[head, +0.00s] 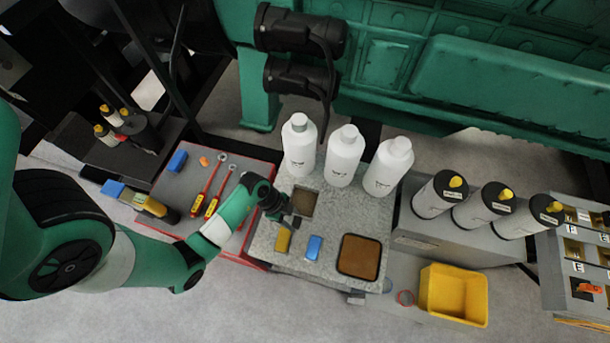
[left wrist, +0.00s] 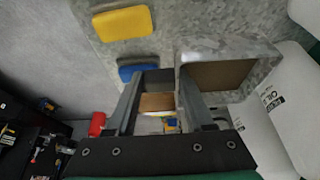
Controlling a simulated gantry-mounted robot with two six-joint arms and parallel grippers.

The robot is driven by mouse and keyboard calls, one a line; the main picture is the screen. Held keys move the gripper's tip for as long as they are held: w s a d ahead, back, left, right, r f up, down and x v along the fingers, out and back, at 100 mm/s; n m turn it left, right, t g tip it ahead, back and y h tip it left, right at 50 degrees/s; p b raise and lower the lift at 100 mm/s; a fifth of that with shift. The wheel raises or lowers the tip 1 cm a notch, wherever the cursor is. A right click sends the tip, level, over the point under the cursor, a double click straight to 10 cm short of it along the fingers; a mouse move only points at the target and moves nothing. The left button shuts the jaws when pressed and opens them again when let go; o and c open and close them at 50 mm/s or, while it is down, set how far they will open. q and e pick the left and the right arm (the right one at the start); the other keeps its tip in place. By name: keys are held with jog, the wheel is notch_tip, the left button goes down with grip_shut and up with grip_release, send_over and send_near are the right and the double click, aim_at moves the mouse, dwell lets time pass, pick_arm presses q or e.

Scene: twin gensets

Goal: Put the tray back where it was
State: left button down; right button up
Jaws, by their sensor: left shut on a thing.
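The tray appears to be the small square grey metal one with a brown floor (head: 303,202), at the left part of the speckled grey bench top (head: 335,215), in front of the white bottles. It also shows large in the left wrist view (left wrist: 225,48). My left gripper (head: 283,212) is at its left side, shut on its wall; the fingers also show in the left wrist view (left wrist: 165,85). The fingers partly hide the tray, and I cannot tell whether it touches the bench top. My right gripper is in neither view.
Three white bottles (head: 344,158) stand behind the tray. A yellow block (head: 283,240), a blue block (head: 314,247) and a larger brown square (head: 360,257) lie in front. A red-edged tool surface (head: 195,188) is left; a yellow bin (head: 453,293) and dark-capped canisters (head: 484,206) are right.

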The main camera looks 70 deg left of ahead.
aim_at(303, 219)
pick_arm(q)
jog(key=w+f+b, duration=0.1)
jog(key=w+f, duration=0.2)
jog(key=f, duration=0.2)
jog(key=shift+w+b, duration=0.4)
jog(key=shift+w+a+f+b, duration=0.15)
jog(key=shift+f+b, duration=0.7)
jog(key=shift+f, duration=0.9)
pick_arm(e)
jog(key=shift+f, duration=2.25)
pick_arm(q)
jog(key=shift+f, duration=0.1)
jog(key=shift+c, duration=1.4)
grip_release()
jog(key=p+v, duration=0.5)
jog(key=v, duration=0.6)
jog(key=shift+w+r, duration=0.1)
jog(key=shift+r, duration=0.55)
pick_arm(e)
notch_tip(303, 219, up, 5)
